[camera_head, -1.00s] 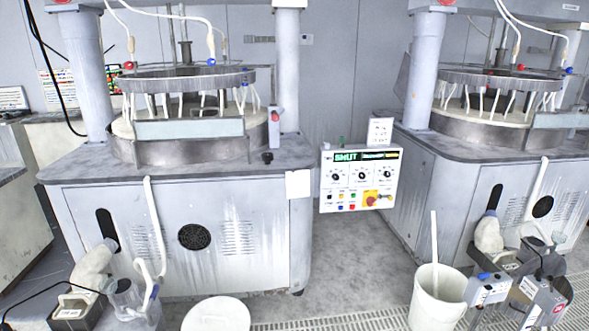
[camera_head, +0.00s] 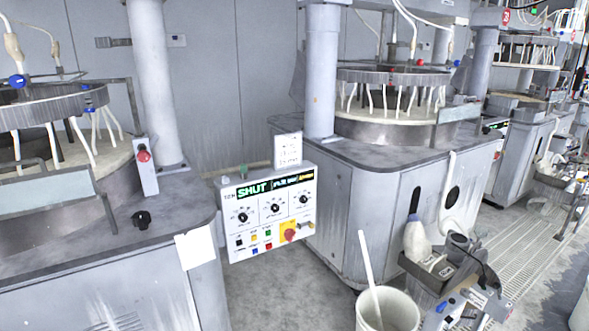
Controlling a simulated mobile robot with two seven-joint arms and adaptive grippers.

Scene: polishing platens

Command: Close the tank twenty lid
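I cannot make out a tank marked twenty or its lid. A polishing machine (camera_head: 440,165) with a round platen (camera_head: 395,76) stands right of centre, and part of another machine (camera_head: 110,290) with its platen (camera_head: 55,103) fills the left side. A white control panel (camera_head: 268,212) with knobs, buttons and a lit green display reading "SHUT" stands between them. A white open bucket (camera_head: 400,312) with a pale stick (camera_head: 368,262) leaning in it is at the bottom, cut by the lower edge. Neither of my grippers is in view.
A grey box (camera_head: 432,272) with a white bottle (camera_head: 416,241) stands right of the bucket. More machines (camera_head: 520,135) line the far right. Bare floor (camera_head: 275,300) shows between the two nearer machines, and a floor grating (camera_head: 520,235) runs along the right.

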